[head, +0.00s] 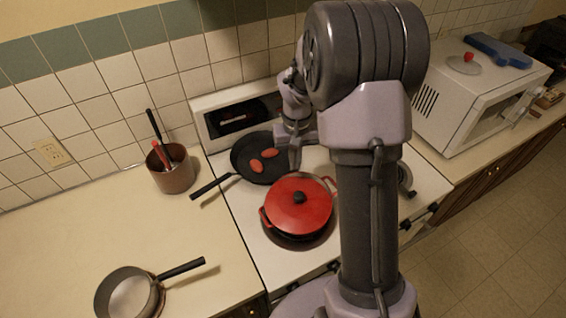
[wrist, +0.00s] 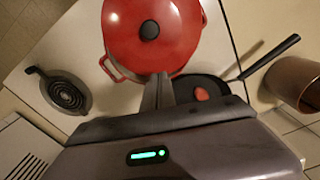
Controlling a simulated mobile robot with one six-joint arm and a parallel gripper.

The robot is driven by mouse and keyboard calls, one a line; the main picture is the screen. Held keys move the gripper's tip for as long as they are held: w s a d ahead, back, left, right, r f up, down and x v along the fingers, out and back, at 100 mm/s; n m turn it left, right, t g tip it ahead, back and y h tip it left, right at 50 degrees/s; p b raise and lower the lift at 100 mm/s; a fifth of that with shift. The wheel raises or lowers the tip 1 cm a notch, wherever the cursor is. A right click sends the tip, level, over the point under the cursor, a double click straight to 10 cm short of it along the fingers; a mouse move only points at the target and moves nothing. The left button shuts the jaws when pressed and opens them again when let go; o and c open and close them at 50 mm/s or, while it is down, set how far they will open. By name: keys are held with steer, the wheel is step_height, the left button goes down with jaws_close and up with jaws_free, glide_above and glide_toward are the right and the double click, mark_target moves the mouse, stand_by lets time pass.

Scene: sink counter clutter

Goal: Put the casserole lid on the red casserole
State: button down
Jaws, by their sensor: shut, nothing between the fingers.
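The red casserole (head: 264,218) stands on the front of the stove, with its loop handles showing at the sides. The round red casserole lid (head: 313,212) with a black knob lies over its top, covering the opening. The lid also shows in the wrist view (wrist: 177,35), and a casserole handle (wrist: 108,68) sticks out beside it. I cannot tell whether the lid is fully seated all around. My gripper (head: 295,165) is just behind the lid, shut and empty. Its fingers (wrist: 157,92) appear near the lid's edge in the wrist view; contact is unclear.
A black frying pan (head: 240,160) with two reddish pieces stands behind the casserole. A copper pot (head: 172,179) with utensils and a saucepan (head: 112,291) are on the left counter. A microwave (head: 455,105) at right carries a red-knobbed lid (head: 463,68) and a blue object (head: 498,50).

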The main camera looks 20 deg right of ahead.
mark_target(296, 187)
step_height(296, 187, down, 6)
steer(key=shift+w+f+b, duration=0.15)
steer(key=shift+f+b, duration=0.05)
steer(key=shift+b, duration=0.3)
steer(key=s, duration=0.3)
steer(key=shift+s+a+f, duration=0.1)
steer(key=shift+a+f, duration=0.05)
steer(key=shift+a, duration=0.25)
steer(key=shift+s+a, duration=0.15)
steer(key=shift+s, duration=0.25)
